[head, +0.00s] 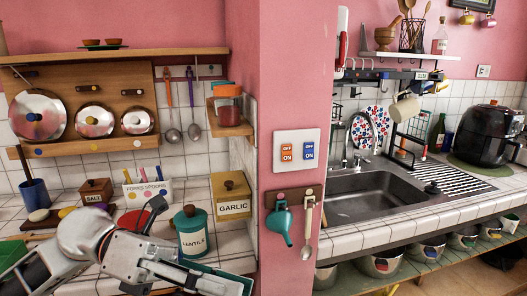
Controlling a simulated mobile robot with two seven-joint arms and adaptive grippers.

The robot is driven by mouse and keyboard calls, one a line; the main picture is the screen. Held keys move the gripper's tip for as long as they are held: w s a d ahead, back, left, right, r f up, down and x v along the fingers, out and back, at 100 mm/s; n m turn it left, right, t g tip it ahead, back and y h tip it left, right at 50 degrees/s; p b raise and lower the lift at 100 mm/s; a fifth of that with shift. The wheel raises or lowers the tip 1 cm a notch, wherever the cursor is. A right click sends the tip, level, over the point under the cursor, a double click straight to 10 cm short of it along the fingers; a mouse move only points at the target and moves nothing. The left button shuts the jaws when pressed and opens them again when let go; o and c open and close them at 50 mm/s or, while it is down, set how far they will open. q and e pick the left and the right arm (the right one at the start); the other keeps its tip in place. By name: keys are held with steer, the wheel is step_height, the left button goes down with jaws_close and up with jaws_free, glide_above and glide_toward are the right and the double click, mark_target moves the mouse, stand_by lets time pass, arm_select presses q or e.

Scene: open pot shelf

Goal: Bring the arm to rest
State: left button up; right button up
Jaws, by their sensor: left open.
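My left arm comes in from the lower left and is bent over the left counter. The arm's white links cover part of the counter and part of a red round item (130,219). My right gripper is not in view.
A salt box (96,191), a blue utensil cup (35,193) and a garlic box (231,195) stand around the arm. Pot lids (38,115) hang above. A pink pillar (293,90) separates this counter from the sink (370,196) at the right.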

arm_select(q)
steer(key=w+a+f+n+t+h, duration=0.1)
steer(key=w+f+n+t+h, duration=0.15)
steer(key=w+n+t, duration=0.4)
steer(key=w+a+f+n+t+h, duration=0.1)
steer(key=w+f+n+t+h, duration=0.2)
steer(key=n+t, duration=0.7)
steer(key=w+a+f+n+t+y, duration=0.2)
steer(key=a+f+n+t+y, duration=0.1)
steer(key=f+n+y, duration=0.4)
steer(key=w+a+f+n+t+y, duration=0.25)
steer(key=f+n, duration=0.35)
steer(key=n, duration=0.3)
steer(key=s+a+f+n+g+y, duration=0.2)
steer(key=s+f, duration=0.3)
steer(key=f, duration=0.5)
steer(key=s+a+f+n+g+y, duration=0.2)
steer(key=s+a+f+n+y, duration=0.1)
steer(key=f, duration=0.7)
steer(key=s+a+f+n+g+y, duration=0.2)
steer(key=s+f+n+g+y, duration=0.1)
steer(key=s+f+n, duration=0.3)
step_height(320, 180, down, 5)
steer(key=s+y, duration=0.1)
steer(key=s, duration=0.1)
steer(key=shift+s+a+r+y, duration=0.2)
steer(key=shift+s+a+y, duration=0.1)
steer(key=shift+s+y, duration=0.1)
